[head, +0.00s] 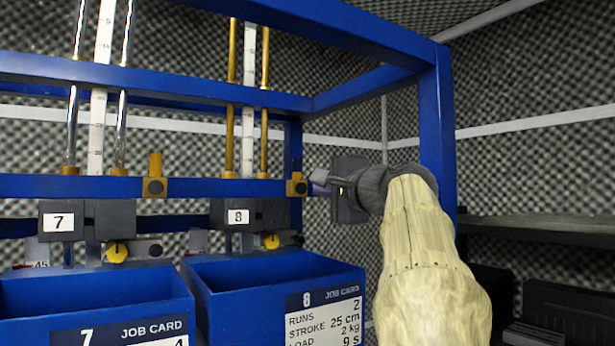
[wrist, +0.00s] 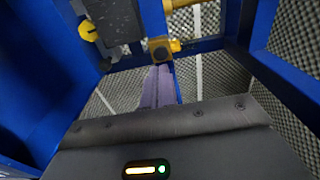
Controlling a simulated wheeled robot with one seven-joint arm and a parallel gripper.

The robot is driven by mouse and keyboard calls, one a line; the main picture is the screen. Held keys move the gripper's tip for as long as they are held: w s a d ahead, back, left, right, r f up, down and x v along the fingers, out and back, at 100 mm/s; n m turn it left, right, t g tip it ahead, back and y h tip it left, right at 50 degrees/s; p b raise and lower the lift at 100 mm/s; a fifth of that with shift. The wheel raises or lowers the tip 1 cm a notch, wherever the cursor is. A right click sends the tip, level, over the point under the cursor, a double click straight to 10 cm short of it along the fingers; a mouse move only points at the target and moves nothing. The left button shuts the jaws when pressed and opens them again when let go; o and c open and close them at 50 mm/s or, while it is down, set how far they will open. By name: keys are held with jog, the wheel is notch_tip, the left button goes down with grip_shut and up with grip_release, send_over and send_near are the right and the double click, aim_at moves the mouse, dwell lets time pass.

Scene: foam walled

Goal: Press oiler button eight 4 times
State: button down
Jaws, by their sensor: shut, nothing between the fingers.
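The brass oiler of station eight (head: 297,186) is a small block on the blue rail, right of the number 8 plate (head: 238,217). It also shows in the wrist view (wrist: 159,50), just beyond my fingertips. My gripper (head: 319,183) is shut and empty, its fingers pointing left at the oiler from the right. In the wrist view, the pale purple fingers (wrist: 157,86) lie together, tips just below the brass block. I cannot tell whether they touch it. My gripper body and wrist hide part of the rail to the right.
Station seven has its own brass oiler (head: 155,182) on the rail. Yellow knobs (head: 271,241) sit below the number plates. A blue bin (head: 235,268) with job card 8 stands below. The blue frame's upright post (head: 437,120) rises close behind my wrist. A dark shelf (head: 550,228) is at right.

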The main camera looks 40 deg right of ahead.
aim_at(301, 189)
jog(key=w+p, duration=0.3)
jog(key=w, duration=0.1)
jog(key=shift+d+r, duration=0.25)
jog(key=shift+d, duration=0.05)
jog(key=shift+w+f+p, duration=0.2)
jog(key=shift+w+p, duration=0.25)
jog(key=shift+w, duration=0.45)
jog(key=shift+s, duration=0.1)
